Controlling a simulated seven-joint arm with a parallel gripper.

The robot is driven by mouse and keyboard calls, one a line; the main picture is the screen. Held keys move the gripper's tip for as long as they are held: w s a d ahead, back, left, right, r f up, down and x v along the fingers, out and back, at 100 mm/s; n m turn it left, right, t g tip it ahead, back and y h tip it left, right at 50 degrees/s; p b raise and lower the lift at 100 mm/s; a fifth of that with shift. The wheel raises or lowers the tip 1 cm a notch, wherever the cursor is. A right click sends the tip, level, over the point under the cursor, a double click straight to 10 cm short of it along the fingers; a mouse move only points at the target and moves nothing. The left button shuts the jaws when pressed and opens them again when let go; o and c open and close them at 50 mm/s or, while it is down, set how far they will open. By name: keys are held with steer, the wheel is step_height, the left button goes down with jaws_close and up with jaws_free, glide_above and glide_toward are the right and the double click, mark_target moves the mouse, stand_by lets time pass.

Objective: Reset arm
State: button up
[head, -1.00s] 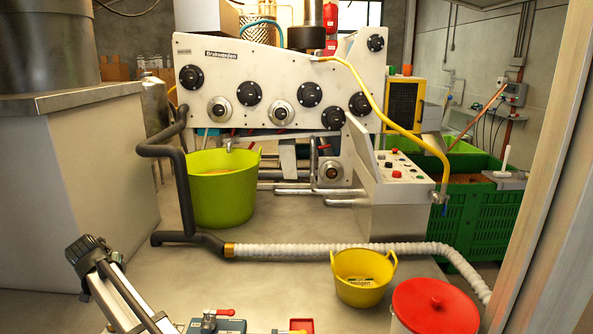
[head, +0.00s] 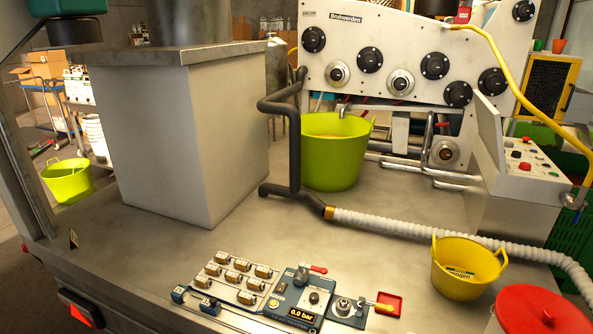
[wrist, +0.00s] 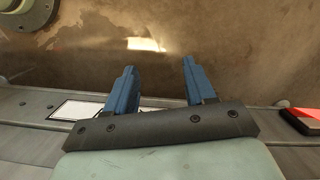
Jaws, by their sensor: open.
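My gripper (wrist: 159,66) shows in the wrist view with its two blue fingers apart and nothing between them. It faces a brown, stained metal surface (wrist: 220,45); I cannot tell how far off that is.
A valve panel with a "0.0 bar" display (head: 301,315) lies on the trailer deck (head: 130,240) in front. A lime tub (head: 335,160), yellow bucket (head: 465,270), red-lidded bucket (head: 540,310), white hose (head: 420,228) and press (head: 400,35) stand beyond. The middle deck is clear.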

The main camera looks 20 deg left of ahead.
steer(key=s+d+f+m+g+h, duration=0.1)
steer(key=s+d+f+g+h, duration=0.1)
steer(key=s+d+f, duration=0.6)
steer(key=s+d+f+g+h, duration=0.1)
steer(key=s+d+f+h, duration=0.15)
steer(key=s+d, duration=0.45)
steer(key=w+d+f+m+h, duration=0.1)
steer(key=w+d+f+m, duration=0.15)
steer(key=w+d, duration=0.6)
steer(key=w+d+f+m+h, duration=0.1)
steer(key=w+d+m, duration=0.4)
steer(key=d, duration=0.7)
steer(key=w+d+f+m, duration=0.2)
steer(key=w+d, duration=0.6)
steer(key=d, duration=0.3)
steer(key=w+d+r+m+g+h, duration=0.15)
steer(key=d+m, duration=0.25)
steer(key=d, duration=1.5)
steer(key=s+d+f+n+y, duration=0.3)
steer(key=d+n+y, duration=0.5)
steer(key=n, duration=0.3)
steer(key=shift+d+f, duration=0.7)
steer(key=shift+d, duration=0.2)
